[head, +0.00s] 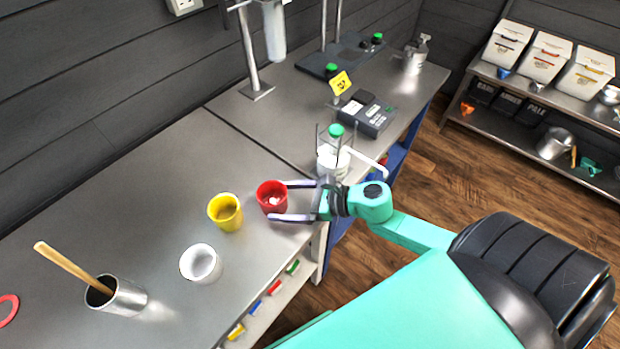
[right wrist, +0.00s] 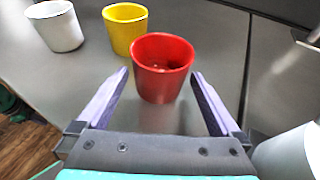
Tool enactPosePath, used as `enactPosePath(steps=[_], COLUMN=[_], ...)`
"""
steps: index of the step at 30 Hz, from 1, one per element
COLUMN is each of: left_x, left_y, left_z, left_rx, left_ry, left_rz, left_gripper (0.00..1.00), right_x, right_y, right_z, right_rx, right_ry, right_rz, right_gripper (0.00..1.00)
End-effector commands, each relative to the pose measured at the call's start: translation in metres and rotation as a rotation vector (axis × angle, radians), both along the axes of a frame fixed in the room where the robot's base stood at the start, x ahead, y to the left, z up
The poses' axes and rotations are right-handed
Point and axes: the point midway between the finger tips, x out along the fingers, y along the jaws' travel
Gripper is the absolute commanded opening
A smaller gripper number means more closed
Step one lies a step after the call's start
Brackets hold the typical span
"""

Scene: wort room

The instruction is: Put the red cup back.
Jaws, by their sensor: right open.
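The red cup (head: 271,197) stands upright on the grey steel bench, to the right of the yellow cup. It has something small and pale inside, not clear. My right gripper (head: 287,202) is open, with its two fingers reaching toward the cup from the right, one on each side of its near part. In the right wrist view the red cup (right wrist: 162,68) stands just ahead of and between the open fingertips (right wrist: 161,82), with gaps at both sides. My left gripper is not in view.
A yellow cup (head: 225,212) and a white cup (head: 201,263) stand to the left. A steel pot (head: 118,297) with a wooden handle is further left. A white container (head: 333,160) stands close behind my right gripper. The bench (head: 150,215) is clear behind the cups.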

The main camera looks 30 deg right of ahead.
Motion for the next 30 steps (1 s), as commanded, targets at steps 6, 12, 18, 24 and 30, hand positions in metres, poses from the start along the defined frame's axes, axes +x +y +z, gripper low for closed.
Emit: enactPosePath(steps=[6,12,18,24,30], left_x=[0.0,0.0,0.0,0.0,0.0], left_y=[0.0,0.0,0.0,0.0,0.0], left_z=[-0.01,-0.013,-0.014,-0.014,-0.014], left_rx=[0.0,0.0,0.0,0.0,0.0], left_ry=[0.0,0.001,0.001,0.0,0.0], left_rz=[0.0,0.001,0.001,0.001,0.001], left_gripper=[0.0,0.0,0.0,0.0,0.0], right_x=[-0.025,-0.049,-0.056,-0.056,-0.056], right_y=[-0.027,-0.054,-0.063,-0.063,-0.063], right_z=[0.01,0.024,0.031,0.031,0.031], right_rx=[0.0,0.001,0.0,0.0,0.0], right_ry=[0.003,0.003,0.0,-0.002,0.0], right_rz=[-0.002,-0.003,-0.001,-0.001,-0.001], right_gripper=[1.0,1.0,1.0,1.0,1.0])
